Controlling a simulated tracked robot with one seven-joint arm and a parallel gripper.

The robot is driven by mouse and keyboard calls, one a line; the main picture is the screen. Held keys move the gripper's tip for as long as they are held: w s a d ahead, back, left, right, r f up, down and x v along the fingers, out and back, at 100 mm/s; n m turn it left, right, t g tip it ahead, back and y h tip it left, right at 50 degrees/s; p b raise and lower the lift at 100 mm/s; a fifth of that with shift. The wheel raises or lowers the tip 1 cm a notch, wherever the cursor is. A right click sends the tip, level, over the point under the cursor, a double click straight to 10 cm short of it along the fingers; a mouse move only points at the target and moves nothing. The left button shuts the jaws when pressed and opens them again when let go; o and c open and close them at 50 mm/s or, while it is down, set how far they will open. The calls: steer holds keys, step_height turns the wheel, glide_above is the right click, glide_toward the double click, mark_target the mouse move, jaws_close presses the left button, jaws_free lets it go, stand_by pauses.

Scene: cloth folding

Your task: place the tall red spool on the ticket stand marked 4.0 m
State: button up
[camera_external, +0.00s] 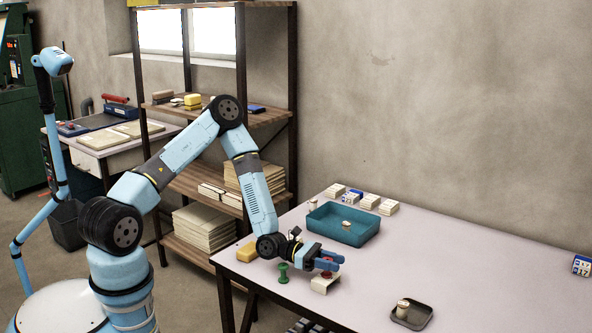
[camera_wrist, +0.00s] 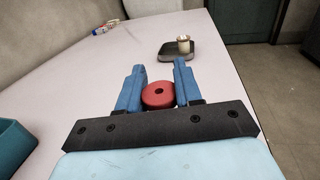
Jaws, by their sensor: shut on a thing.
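The red spool (camera_wrist: 158,95) sits between the two blue fingers of my gripper (camera_wrist: 159,72), seen from its round end in the wrist view. In the external view my gripper (camera_external: 328,262) is low over the near part of the table, shut on the red spool (camera_external: 327,274), which is partly hidden by the fingers. A pale ticket stand (camera_external: 323,285) is directly below the spool. I cannot tell whether the spool touches it, and its marking is not readable. More pale stands (camera_external: 370,201) are in a row at the back of the table.
A green spool (camera_external: 283,273) stands just left of my gripper, with a yellow block (camera_external: 247,252) farther left. A teal bin (camera_external: 335,238) holding a pale spool is behind. A dark tray (camera_external: 425,318) with a pale spool is at the front right. The table's right side is mostly clear.

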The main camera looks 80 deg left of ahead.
steer(key=shift+f, duration=0.15)
steer(key=o, duration=1)
